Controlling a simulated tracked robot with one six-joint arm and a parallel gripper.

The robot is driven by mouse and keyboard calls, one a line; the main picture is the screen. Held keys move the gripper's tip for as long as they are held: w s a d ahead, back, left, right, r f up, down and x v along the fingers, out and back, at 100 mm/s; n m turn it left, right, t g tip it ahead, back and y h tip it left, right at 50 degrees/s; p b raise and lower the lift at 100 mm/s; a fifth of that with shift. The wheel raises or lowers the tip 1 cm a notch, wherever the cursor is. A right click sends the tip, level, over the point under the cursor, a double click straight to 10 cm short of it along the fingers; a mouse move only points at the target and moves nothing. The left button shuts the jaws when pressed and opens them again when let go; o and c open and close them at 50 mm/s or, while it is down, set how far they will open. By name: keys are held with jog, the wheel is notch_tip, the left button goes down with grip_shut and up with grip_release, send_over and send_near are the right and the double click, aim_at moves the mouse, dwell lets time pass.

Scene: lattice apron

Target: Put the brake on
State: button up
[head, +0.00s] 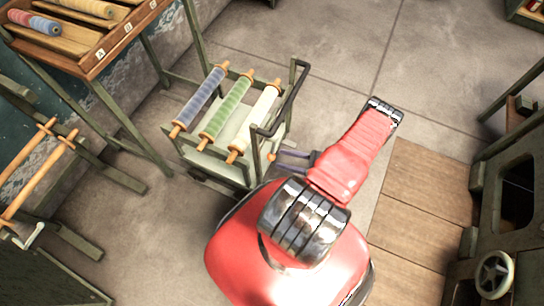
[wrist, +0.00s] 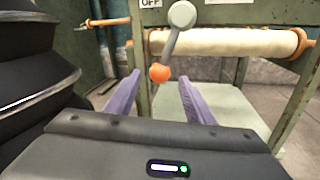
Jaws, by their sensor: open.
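The brake lever on the cart end has a grey arm (wrist: 171,42), a round grey pivot and an orange ball knob (wrist: 160,73). It hangs down from the pivot and leans left, on the side of the OFF label (wrist: 151,3). A second label at the upper right is cut off and unreadable. My gripper (wrist: 159,78) is open, its purple fingers on either side of the knob in the wrist view; contact cannot be told. In the head view, my gripper (head: 280,160) is at the near right end of the cart (head: 188,150), by the orange knob (head: 271,157).
The cart carries blue, green (head: 225,110) and cream (head: 255,122) rolls and has a dark handle (head: 285,105). A rack of rolls (head: 75,30) stands upper left. A machine with a handwheel (head: 494,275) stands right. The floor behind the cart is clear.

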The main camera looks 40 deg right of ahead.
aim_at(272, 156)
jog(key=shift+x, duration=2.9)
jog(key=shift+c, duration=0.4)
grip_shut()
